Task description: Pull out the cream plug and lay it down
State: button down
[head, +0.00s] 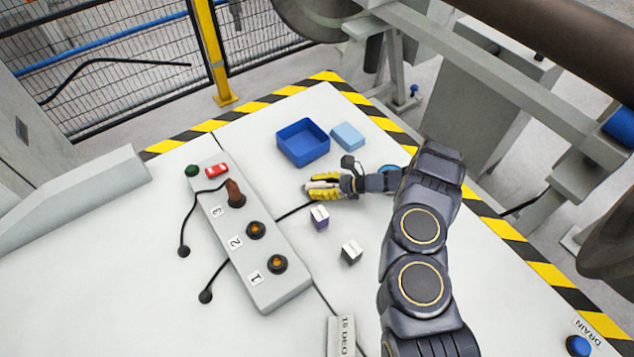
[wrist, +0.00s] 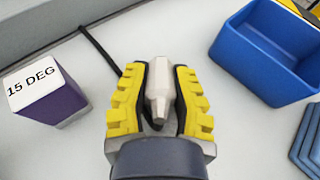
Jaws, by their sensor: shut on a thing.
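My gripper (head: 322,188) is right of the socket panel (head: 243,231), over the white table. Its yellow fingers are shut on a pale grey-cream plug (wrist: 159,85), whose tapered body shows between them in the wrist view. A black cable (wrist: 95,45) runs behind the left finger, and in the head view a cable (head: 293,211) leads from the panel's side toward my gripper. Whether the plug touches the table I cannot tell. A brown plug (head: 235,194) stands upright in the socket marked 3. Sockets 2 (head: 256,230) and 1 (head: 277,264) hold no plug.
A blue open box (head: 303,143) and light blue pads (head: 348,136) lie behind my gripper. A purple block with a white top (head: 320,217) and a grey block (head: 351,251) stand in front. Two black cable ends (head: 183,251) (head: 206,296) lie left of the panel.

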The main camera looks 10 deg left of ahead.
aim_at(317, 183)
jog(key=c, duration=0.9)
grip_release()
jog(key=shift+r, duration=0.1)
notch_tip(317, 183, up, 10)
jog(key=shift+f, duration=0.1)
